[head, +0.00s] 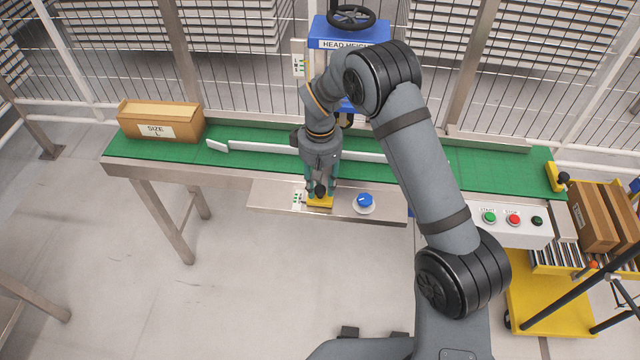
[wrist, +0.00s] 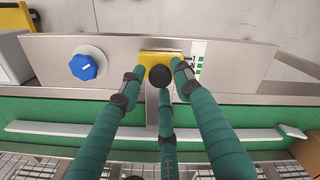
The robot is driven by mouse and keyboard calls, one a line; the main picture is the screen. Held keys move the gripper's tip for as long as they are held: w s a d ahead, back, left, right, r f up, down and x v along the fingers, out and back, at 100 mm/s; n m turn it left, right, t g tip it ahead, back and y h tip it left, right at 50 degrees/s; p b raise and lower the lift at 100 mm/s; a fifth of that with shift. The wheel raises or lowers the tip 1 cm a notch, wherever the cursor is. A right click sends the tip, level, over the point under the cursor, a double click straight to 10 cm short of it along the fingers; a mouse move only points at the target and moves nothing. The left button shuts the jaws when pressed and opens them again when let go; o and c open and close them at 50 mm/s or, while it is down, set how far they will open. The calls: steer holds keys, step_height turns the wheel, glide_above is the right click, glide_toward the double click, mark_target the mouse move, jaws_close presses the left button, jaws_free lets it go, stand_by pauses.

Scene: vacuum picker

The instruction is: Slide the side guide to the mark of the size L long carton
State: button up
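The side guide (head: 262,147) is a long white rail above the green belt; it also shows in the wrist view (wrist: 70,130). Its yellow slide block (wrist: 155,57) with a black knob (wrist: 160,75) sits on the metal front plate. A white scale with green marks (wrist: 199,64) lies just right of the block in the wrist view; its lettering is too small to read. My gripper (wrist: 160,73) has its fingers around the knob, with small gaps visible at its sides. The head view shows the block (head: 320,202) under my gripper. The carton marked SIZE L (head: 160,121) stands at the belt's left end.
A blue dial (wrist: 84,66) is beside the block on the plate. The blue head-height unit (head: 348,35) stands behind the belt (head: 480,166). A button panel (head: 512,222) and a yellow cart (head: 545,295) with cartons are at the right. Wire fencing closes the back.

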steer(key=shift+o, duration=1)
step_height(320, 180, up, 12)
step_height(320, 180, down, 12)
steer(key=shift+f, duration=0.15)
steer(key=shift+w+r+p, duration=0.15)
steer(key=shift+w+r, duration=0.1)
steer(key=shift+r, duration=0.35)
steer(key=shift+w+r+p, duration=0.15)
steer(key=shift+w+r, duration=0.05)
steer(key=shift+r, duration=0.35)
steer(key=shift+s+r, duration=0.15)
steer(key=shift+r, duration=0.6)
